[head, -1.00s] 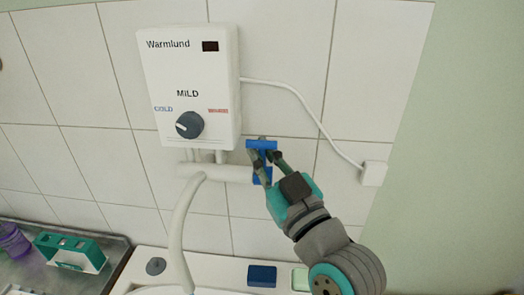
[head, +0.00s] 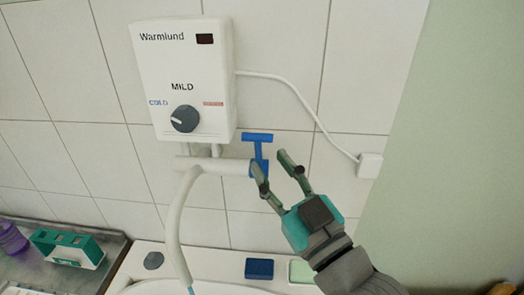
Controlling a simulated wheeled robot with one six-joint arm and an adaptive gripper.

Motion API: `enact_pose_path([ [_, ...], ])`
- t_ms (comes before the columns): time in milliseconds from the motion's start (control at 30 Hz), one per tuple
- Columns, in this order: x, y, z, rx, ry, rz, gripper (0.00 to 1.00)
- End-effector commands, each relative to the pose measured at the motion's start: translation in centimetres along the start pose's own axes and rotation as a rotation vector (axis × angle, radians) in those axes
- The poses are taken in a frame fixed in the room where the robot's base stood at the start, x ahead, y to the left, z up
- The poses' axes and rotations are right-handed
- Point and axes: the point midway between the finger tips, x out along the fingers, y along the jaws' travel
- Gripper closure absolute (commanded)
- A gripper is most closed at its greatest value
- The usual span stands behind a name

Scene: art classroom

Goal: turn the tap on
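The tap has a blue T-shaped handle (head: 258,138) at the right end of a white horizontal pipe below the water heater, with its crossbar on top. A white spout (head: 174,220) curves down from the pipe towards the basin. A thin pale-blue streak, which looks like water, shows at its lower end (head: 189,289). My gripper (head: 270,162) is open and empty, just right of and in front of the handle. Its left fingertip overlaps the handle's blue base in the picture; I cannot tell whether they touch.
The white heater (head: 219,80) with a dark dial (head: 185,119) hangs on the tiled wall above the pipe. A white cable runs to a wall box (head: 370,165). Below are a blue block (head: 259,268), a pale green block (head: 301,271) and, left, a green-and-white box (head: 68,246).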

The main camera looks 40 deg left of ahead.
Motion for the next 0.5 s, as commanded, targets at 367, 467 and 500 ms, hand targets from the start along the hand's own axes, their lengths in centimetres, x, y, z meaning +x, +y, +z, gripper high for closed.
enact_pose_path([
  [367,-5.9,0.1,0.1,0.001,-0.001,0.001,0.62],
  [467,-6.4,0.0,0.0,0.001,0.0,0.001,0.62],
  [500,-6.5,0.0,0.0,0.001,0.0,0.0,0.62],
])
